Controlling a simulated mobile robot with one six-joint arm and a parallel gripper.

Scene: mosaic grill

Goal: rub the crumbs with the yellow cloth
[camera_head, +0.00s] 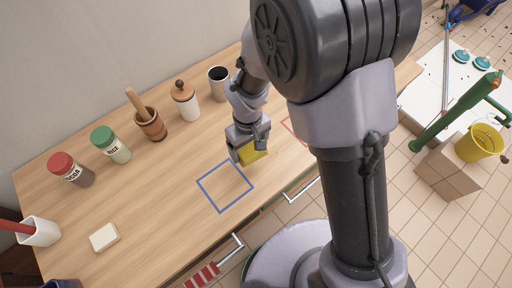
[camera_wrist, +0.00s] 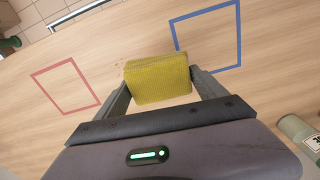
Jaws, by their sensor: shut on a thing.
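The yellow cloth (camera_wrist: 158,82) is a thick folded block held between the two fingers of my gripper (camera_wrist: 160,88). In the head view, my gripper (camera_head: 247,152) points down at the counter with the cloth (camera_head: 254,152) low between its fingers, close to the wood. I cannot tell whether it touches the surface. A few small brown crumbs (camera_wrist: 121,63) lie on the wood just beyond the cloth's upper left corner in the wrist view. Any crumbs under the cloth are hidden. The cloth is between the blue square outline (camera_wrist: 239,40) and the red square outline (camera_wrist: 66,86).
On the wooden counter (camera_head: 150,205), a red-lidded jar (camera_head: 72,170), a green-lidded jar (camera_head: 111,144), a mortar with pestle (camera_head: 150,124), a wooden-lidded white jar (camera_head: 186,102) and a grey cup (camera_head: 218,84) line the back. A pale block (camera_head: 104,237) lies at front left. The counter's middle is clear.

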